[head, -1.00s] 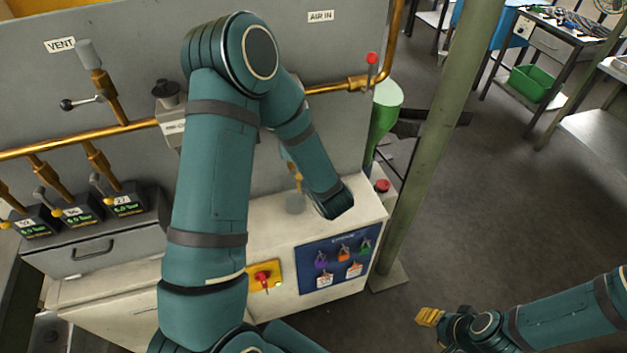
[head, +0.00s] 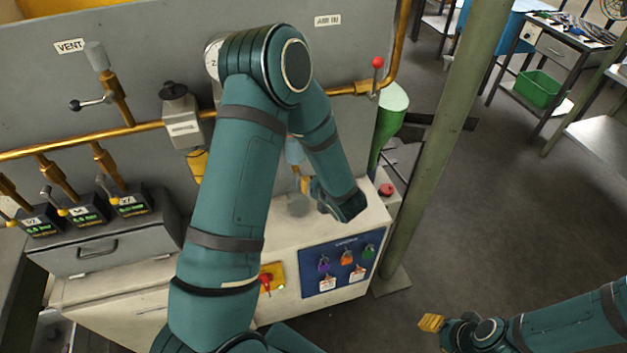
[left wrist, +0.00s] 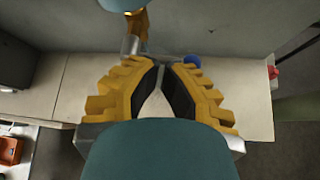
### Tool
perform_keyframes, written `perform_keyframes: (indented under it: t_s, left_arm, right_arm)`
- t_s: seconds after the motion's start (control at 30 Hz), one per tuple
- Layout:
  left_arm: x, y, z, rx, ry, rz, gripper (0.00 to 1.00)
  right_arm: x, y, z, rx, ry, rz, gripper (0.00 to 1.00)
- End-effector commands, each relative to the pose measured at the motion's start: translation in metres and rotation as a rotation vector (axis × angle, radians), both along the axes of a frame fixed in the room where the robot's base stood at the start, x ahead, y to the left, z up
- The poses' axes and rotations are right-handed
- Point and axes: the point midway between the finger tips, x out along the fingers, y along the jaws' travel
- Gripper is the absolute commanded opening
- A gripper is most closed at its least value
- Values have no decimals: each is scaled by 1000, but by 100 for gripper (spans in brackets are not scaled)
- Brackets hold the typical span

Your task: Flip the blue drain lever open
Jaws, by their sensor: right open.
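A small blue piece (left wrist: 192,61), which looks like the drain lever's end, shows in the left wrist view just beyond and right of my left fingertips. I cannot make out its full shape or angle. My left gripper (left wrist: 163,66) points toward the bench top with its fingertips together and nothing seen between them. A brass fitting (left wrist: 137,22) hangs below a blue-grey bowl (left wrist: 122,4), left of the fingertips. In the head view the bowl (head: 294,150) is partly behind my left arm, and the blue piece is not clear. My right gripper (head: 432,322) is open and empty at lower right.
A blue panel (head: 338,266) with coloured padlocks and a yellow plate with a red switch (head: 272,279) are on the bench front. A red-knobbed valve lever (head: 376,78) is on the brass pipe. A green post (head: 430,150) stands right of the bench.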

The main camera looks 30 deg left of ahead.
Motion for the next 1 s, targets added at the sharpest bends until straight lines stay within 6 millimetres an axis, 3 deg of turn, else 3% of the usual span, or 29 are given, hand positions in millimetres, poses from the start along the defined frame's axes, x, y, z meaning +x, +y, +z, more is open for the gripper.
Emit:
perform_keyframes:
  t_s: [1.0]
  left_arm:
    - [-11,9,-25,627,731,-1,0]
  right_arm:
    - [0,-1,25,5,-1,1,47]
